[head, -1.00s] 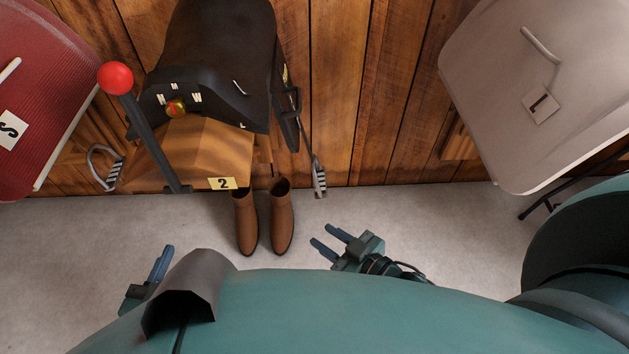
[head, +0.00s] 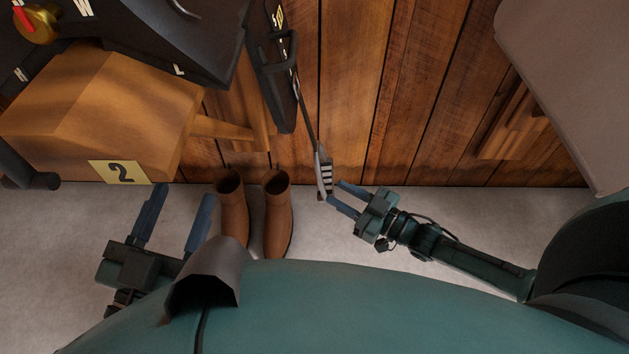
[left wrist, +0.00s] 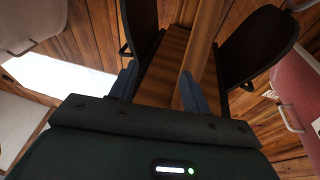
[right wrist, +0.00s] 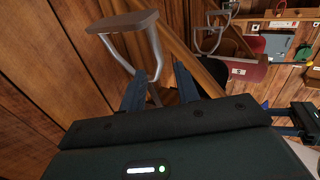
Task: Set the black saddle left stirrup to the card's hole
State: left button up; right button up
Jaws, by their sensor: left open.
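The black saddle (head: 150,35) sits on a wooden rack and is cut off at the top left of the head view. A stirrup leather runs down from its right flap (head: 274,70) to a metal stirrup (head: 323,172), which hangs by the plank wall. The stirrup shows close up in the right wrist view (right wrist: 123,22). My right gripper (head: 335,193) is open beside the stirrup's lower end; I cannot tell whether they touch. My left gripper (head: 187,190) is open and empty below the rack. The left wrist view shows the saddle's dark underside (left wrist: 260,42). I cannot make out the card.
The wooden rack (head: 100,110) bears a yellow number 2 plate (head: 120,172). Brown boots (head: 276,215) stand on the floor between my grippers. A pale saddle (head: 580,80) is at the right. The floor near the right gripper is otherwise clear.

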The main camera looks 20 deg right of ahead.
aim_at(322, 185)
jog(key=b+x, duration=0.2)
jog(key=x, duration=0.4)
jog(key=shift+w+a+f, duration=0.1)
jog(key=shift+w+a, duration=0.05)
jog(key=shift+w, duration=0.05)
pick_arm(q)
jog(key=shift+w+r+m+t+h, duration=0.25)
jog(key=shift+r+m+t+h, duration=0.1)
jog(key=shift+r, duration=0.2)
jog(key=shift+w+r+m+t+h, duration=0.25)
jog(key=shift+r+m+h, duration=0.1)
jog(key=shift+r, duration=0.15)
pick_arm(e)
jog(key=shift+w+a, duration=0.45)
jog(key=shift+w, duration=0.1)
jog(key=shift+c, duration=0.2)
grip_shut()
jog(key=shift+s+a, duration=0.1)
